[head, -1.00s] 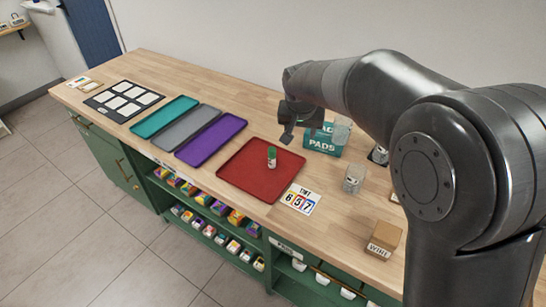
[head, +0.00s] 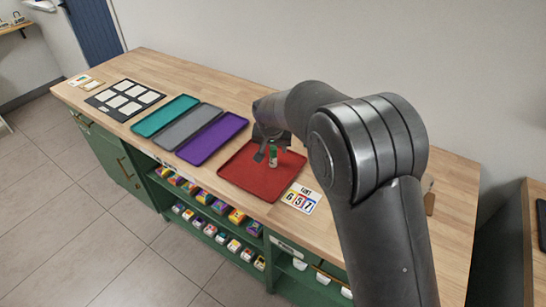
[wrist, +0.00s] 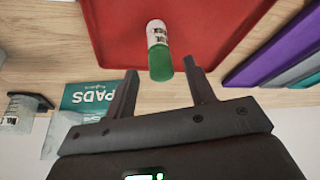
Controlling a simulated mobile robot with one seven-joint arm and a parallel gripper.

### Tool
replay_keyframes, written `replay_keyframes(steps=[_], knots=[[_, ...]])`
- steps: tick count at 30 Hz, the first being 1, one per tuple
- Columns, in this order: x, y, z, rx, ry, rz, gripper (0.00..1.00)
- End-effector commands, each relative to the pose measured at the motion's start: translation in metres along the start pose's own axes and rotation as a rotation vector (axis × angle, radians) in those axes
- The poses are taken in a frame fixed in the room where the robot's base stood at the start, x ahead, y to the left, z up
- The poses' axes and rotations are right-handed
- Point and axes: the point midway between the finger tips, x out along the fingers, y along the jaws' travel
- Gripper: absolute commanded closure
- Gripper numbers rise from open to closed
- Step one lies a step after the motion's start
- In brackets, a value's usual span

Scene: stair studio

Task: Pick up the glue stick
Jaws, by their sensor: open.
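The glue stick (head: 273,157) has a green cap and a white label. It stands on the red tray (head: 243,178). In the wrist view the glue stick (wrist: 158,50) shows with its green end toward me, between and just beyond the fingertips. My gripper (wrist: 160,76) is open, with one finger on each side of the green end and no clear contact. In the head view my gripper (head: 267,150) is at the glue stick, and its fingers partly cover it.
Purple (head: 212,139), grey (head: 189,127) and teal (head: 165,116) trays lie left of the red tray. A numbered card (head: 301,198) lies at its right.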

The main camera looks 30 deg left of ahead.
Motion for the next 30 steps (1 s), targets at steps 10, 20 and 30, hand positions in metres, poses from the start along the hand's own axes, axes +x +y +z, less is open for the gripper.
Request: replay_keyframes(steps=[10,20,30], knots=[[0.034,-0.003,0.001,0.000,0.001,0.000,0.51],[0.033,-0.003,0.001,-0.001,0.000,0.000,0.69],[0.033,-0.003,0.002,-0.001,0.000,0.000,0.96]])
